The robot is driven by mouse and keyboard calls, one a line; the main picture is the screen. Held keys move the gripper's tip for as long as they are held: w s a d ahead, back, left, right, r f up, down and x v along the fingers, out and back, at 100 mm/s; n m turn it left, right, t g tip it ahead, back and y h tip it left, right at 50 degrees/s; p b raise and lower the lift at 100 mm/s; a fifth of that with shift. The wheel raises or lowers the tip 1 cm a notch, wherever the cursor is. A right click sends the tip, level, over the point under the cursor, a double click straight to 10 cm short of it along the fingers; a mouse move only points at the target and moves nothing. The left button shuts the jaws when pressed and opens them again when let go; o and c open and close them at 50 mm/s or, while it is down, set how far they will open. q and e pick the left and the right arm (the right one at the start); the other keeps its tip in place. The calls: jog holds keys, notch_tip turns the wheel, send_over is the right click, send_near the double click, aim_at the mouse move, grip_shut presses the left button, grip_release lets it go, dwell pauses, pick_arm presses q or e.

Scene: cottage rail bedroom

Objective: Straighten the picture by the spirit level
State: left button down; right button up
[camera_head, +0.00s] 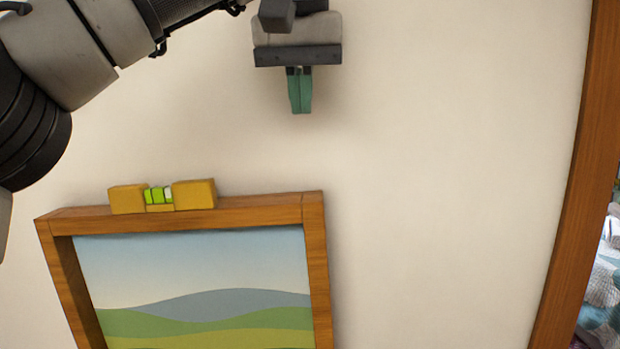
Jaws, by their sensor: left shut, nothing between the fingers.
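The picture (200,265) hangs on the wall in a wooden frame (318,265) and shows green hills under a blue sky. Its top edge slopes in the view, with the right end higher than the left. A yellow spirit level (195,194) with a green vial (158,195) sits on the top edge, left of the middle. The vial's bubble is too small to read surely. My left gripper (299,108) is above the frame's right top corner, apart from it, with its green fingers shut and empty. The picture's lower part is cut off. My right gripper is not in view.
The cream wall (440,200) is bare to the right of the picture. A wooden post or trim (575,200) runs down the right side, with patterned fabric (602,290) beyond it. My left arm crosses the top left.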

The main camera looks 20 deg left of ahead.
aim_at(312, 199)
pick_arm(q)
jog(key=x, duration=0.5)
jog(key=shift+a+f+p, duration=0.1)
jog(key=shift+f+p, duration=0.25)
jog(key=x, duration=0.2)
jog(key=p+x, duration=0.1)
jog(key=x, duration=0.1)
jog(key=shift+w+f, duration=0.2)
jog(key=shift+w, duration=0.25)
jog(key=shift+s+d+f, duration=0.2)
jog(key=shift+d+f, duration=0.05)
jog(key=shift+f, duration=0.05)
jog(key=shift+s+f, duration=0.3)
jog(key=shift+f, duration=0.2)
jog(key=shift+d+f, duration=0.2)
jog(key=shift+f, duration=0.5)
jog(key=shift+w+d, duration=0.1)
jog(key=shift+w, duration=0.15)
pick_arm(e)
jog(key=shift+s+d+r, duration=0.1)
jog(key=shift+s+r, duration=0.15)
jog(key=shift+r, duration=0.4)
